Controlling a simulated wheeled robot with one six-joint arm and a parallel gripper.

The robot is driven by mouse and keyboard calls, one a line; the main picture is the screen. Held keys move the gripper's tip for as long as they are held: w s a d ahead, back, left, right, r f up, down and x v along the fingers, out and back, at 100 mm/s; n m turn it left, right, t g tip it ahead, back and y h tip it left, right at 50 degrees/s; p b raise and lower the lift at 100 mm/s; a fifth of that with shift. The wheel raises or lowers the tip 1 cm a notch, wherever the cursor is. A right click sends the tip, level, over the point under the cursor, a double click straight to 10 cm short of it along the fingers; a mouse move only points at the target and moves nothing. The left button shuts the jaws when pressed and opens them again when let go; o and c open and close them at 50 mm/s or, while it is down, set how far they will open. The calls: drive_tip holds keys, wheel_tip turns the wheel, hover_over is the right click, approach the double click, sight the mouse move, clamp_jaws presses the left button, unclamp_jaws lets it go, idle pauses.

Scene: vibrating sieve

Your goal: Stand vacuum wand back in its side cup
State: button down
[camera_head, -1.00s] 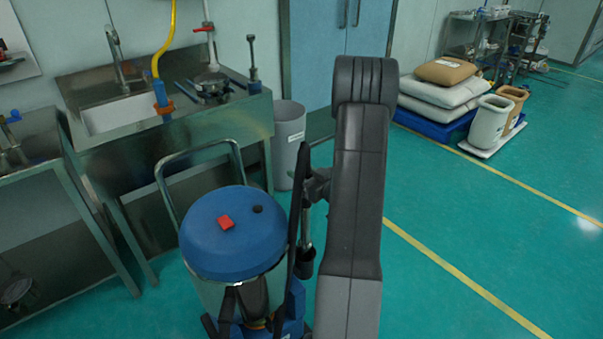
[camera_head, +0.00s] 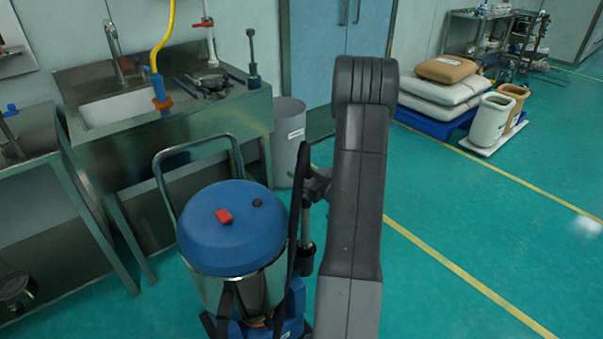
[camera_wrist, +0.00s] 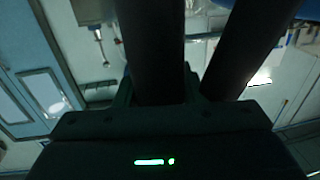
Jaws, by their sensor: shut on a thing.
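The vacuum cleaner (camera_head: 228,228) has a blue domed lid with a red switch and a steel drum. Its wand (camera_head: 307,222) is a slim grey tube, roughly upright at the drum's right side. A black side cup (camera_head: 304,260) is at the wand's lower end; I cannot tell how far the tube sits in it. My gripper (camera_head: 319,186) is shut on the wand above the cup, partly hidden by my arm. In the wrist view, a dark tube (camera_wrist: 151,50) rises from my gripper (camera_wrist: 158,98), with a second dark tube (camera_wrist: 248,50) beside it.
A black hose (camera_head: 294,215) runs close along the wand's left. The vacuum's push handle (camera_head: 160,190) stands behind the drum. A steel sink bench (camera_head: 190,130) and a grey bin (camera_head: 289,135) are behind. Green floor (camera_head: 450,220) to the right is clear.

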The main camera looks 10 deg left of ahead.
drive_tip(key=shift+f+b, duration=2.1)
drive_tip(key=shift+b, duration=0.7)
idle(1.7)
idle(0.3)
drive_tip(key=c, duration=0.8)
unclamp_jaws()
drive_tip(key=shift+c, duration=0.2)
drive_tip(key=v, duration=1.4)
drive_tip(key=shift+a, duration=0.15)
drive_tip(key=x, duration=1.3)
drive_tip(key=shift+w+a, duration=0.25)
drive_tip(key=shift+a, duration=0.05)
